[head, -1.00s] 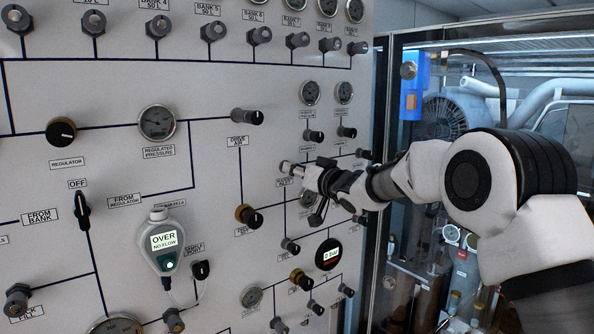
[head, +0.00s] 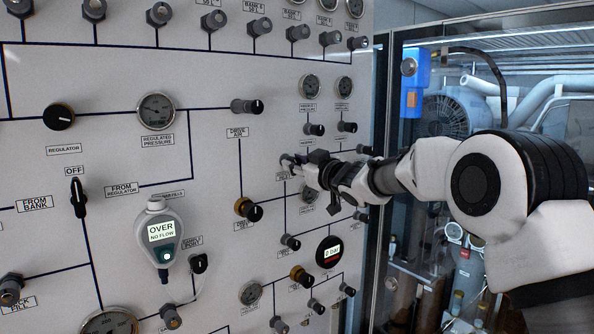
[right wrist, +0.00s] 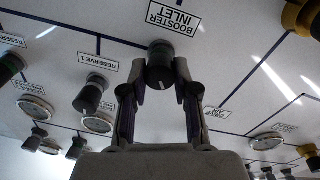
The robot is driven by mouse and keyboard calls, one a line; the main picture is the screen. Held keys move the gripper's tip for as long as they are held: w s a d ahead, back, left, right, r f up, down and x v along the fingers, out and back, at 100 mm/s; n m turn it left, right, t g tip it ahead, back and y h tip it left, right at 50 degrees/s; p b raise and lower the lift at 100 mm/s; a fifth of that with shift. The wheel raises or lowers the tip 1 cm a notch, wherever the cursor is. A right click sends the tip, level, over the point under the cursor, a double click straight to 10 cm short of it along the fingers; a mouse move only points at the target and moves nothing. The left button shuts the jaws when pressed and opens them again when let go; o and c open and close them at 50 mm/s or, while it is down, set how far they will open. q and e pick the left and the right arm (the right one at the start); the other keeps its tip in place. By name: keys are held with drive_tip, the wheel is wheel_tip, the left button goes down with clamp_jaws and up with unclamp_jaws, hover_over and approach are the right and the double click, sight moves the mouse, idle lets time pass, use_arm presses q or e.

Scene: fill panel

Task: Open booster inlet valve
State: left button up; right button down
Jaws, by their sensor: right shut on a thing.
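The booster inlet valve is a dark grey knob (right wrist: 160,68) below the label reading BOOSTER INLET (right wrist: 174,17) in the right wrist view, where the panel appears upside down. My right gripper (right wrist: 161,85) is shut on this knob, one finger on each side of it. A pale index mark shows on the knob's end face. In the head view my right gripper (head: 300,165) reaches the panel from the right and mostly hides the knob. My left gripper is not in view.
The white panel (head: 110,165) carries many knobs and gauges around the gripper. A reserve knob (right wrist: 91,93) and a yellow-brown knob (right wrist: 302,17) stand nearby. A handheld monitor (head: 160,238) reads OVER, NO FLOW. A glass-fronted enclosure stands at the right.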

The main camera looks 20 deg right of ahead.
drive_tip(key=shift+f+n+g+y+b, duration=0.15)
drive_tip(key=shift+n+b, duration=1.55)
drive_tip(key=shift+n, duration=2.65)
drive_tip(key=shift+n+g+y+b, duration=0.2)
drive_tip(key=shift+n+b, duration=1.45)
drive_tip(key=shift+n, duration=2.75)
drive_tip(key=shift+f+n+t+y+b, duration=0.2)
drive_tip(key=shift+n+b, duration=1.5)
drive_tip(key=shift+n, duration=2.65)
drive_tip(key=shift+r, duration=0.1)
drive_tip(key=c, duration=0.9)
unclamp_jaws()
drive_tip(key=shift+y, duration=0.25)
drive_tip(key=shift+o, duration=0.2)
drive_tip(key=v, duration=1.2)
